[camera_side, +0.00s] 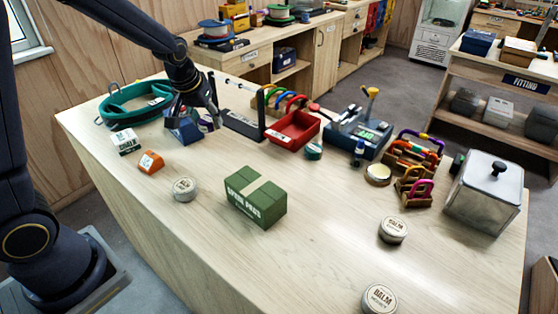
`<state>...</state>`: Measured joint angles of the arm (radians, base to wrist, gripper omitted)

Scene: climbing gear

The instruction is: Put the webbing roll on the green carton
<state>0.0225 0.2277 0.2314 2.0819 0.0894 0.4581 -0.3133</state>
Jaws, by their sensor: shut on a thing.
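The green carton (256,197) stands on the near middle of the table, with a pale band across its top and white lettering on its side. My gripper (193,113) is low over the back left of the table, beyond and to the left of the carton. It is shut on a small purple roll (207,124), which looks like the webbing roll. The fingers hide much of the roll. A blue box (184,131) is close by the fingers, partly covered by them. I cannot tell whether the roll touches the table.
A white-green chalk box (127,143), an orange block (151,162) and a tin (185,189) lie left of the carton. A red tray (293,131) and a teal roll (313,151) are behind it. The table right of the carton is clear up to a balm tin (393,230).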

